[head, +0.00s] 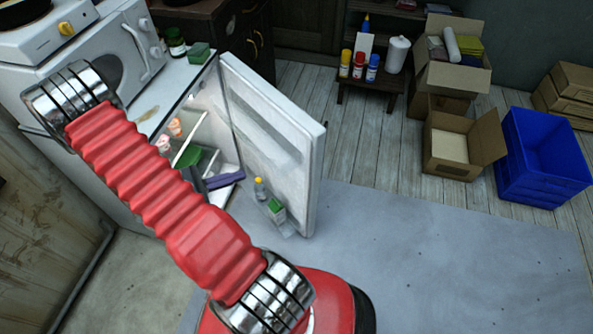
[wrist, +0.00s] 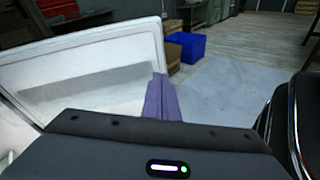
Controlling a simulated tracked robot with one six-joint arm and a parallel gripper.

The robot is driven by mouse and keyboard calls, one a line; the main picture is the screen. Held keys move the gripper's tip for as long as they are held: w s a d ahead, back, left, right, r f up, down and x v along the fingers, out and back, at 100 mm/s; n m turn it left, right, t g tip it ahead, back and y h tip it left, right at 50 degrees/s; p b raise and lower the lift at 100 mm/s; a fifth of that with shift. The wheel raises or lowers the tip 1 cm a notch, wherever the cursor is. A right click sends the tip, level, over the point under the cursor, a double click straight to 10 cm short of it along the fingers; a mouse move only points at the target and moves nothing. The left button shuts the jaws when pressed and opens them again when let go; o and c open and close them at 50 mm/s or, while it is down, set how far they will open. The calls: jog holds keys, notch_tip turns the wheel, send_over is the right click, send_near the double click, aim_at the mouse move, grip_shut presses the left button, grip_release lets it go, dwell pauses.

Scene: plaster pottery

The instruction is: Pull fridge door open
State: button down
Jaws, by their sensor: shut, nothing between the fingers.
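The white fridge door (head: 272,140) stands wide open in the head view, swung out from the fridge, with its inner face showing. A bottle (head: 261,188) and a green-labelled pack (head: 275,208) sit low on its inner side. In the wrist view, the door (wrist: 90,75) fills the left side. My gripper (wrist: 160,98) is shut and empty; its purple fingers are in front of the door's inner face in that view. In the head view, purple fingers (head: 226,180) show at the fridge opening, apart from any handle. Whether they touch the door is unclear. My red arm hides part of the fridge.
Food and a green bowl (head: 205,158) show inside the fridge. A blue crate (head: 545,155) and an open cardboard box (head: 455,145) stand at the right. A low shelf (head: 372,95) holds bottles. The grey floor mat (head: 440,260) is clear.

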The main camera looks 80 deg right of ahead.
jog(key=s+d+f+n+h, duration=0.1)
jog(key=s+f+n, duration=0.1)
jog(key=f, duration=0.4)
jog(key=s+d+f+n+h, duration=0.2)
jog(key=s+f+n, duration=0.1)
jog(key=f, duration=0.3)
jog(key=shift+s+d+h, duration=0.3)
jog(key=shift+s, duration=0.55)
send_near(307, 164)
jog(key=shift+r+x, duration=0.1)
jog(key=shift+x, duration=1.15)
jog(key=shift+r+x, duration=0.15)
jog(key=shift+x, duration=1.1)
jog(key=shift+s, duration=0.15)
